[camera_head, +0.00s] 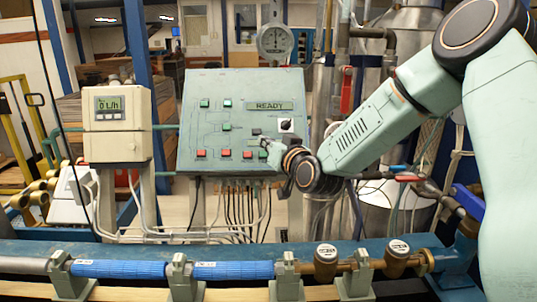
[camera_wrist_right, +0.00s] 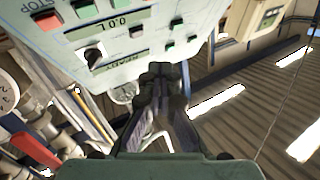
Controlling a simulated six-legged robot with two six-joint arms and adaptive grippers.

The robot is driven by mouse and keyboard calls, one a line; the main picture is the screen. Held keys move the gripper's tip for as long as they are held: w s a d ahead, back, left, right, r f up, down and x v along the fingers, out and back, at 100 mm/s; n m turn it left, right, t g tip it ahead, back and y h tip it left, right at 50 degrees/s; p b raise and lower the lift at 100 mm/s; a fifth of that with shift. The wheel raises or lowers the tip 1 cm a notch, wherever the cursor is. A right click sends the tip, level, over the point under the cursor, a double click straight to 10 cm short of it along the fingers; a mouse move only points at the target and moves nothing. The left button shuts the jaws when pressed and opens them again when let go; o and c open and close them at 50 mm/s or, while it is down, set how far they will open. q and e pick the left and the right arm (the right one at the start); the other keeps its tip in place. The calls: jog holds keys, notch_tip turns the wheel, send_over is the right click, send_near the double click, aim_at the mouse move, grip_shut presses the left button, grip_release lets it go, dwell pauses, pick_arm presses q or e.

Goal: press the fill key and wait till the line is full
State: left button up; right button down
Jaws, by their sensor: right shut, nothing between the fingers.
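The grey-green control panel (camera_head: 225,85) stands at the middle of the head view. It carries several green keys (camera_head: 227,127), several red keys (camera_head: 225,154), a rotary knob (camera_head: 286,125) and a display (camera_head: 269,106) reading READY. The key labels are too small to read, so I cannot tell which is the fill key. My right gripper (camera_head: 268,147) is shut and empty in front of the panel's lower right part. In the right wrist view its closed fingertips (camera_wrist_right: 160,75) are near the panel face (camera_wrist_right: 120,60); I cannot tell whether they touch. That view also shows 0.0 L.
A dial gauge (camera_head: 274,41) stands behind the panel. The blue pipe line (camera_head: 118,269) with brass meters (camera_head: 326,254) runs along the front. Pipes and a red lever (camera_head: 346,90) stand right of the panel.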

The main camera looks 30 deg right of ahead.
aim_at(265, 152)
jog(key=shift+s+a+r+m, duration=0.1)
jog(key=shift+r+m, duration=0.15)
jog(key=shift+m, duration=0.35)
jog(key=shift+f, duration=0.1)
jog(key=w+d+f+b, duration=0.1)
jog(key=b, duration=0.1)
jog(key=w+d+f+b, duration=0.1)
jog(key=w+f+b, duration=0.2)
jog(key=f+b, duration=0.1)
jog(key=shift+w+d, duration=0.35)
jog(key=shift+d, duration=0.05)
jog(key=shift+w+d+f+b, duration=0.2)
jog(key=shift+w+f+b, duration=0.15)
jog(key=shift+w+b, duration=0.15)
jog(key=shift+d, duration=0.15)
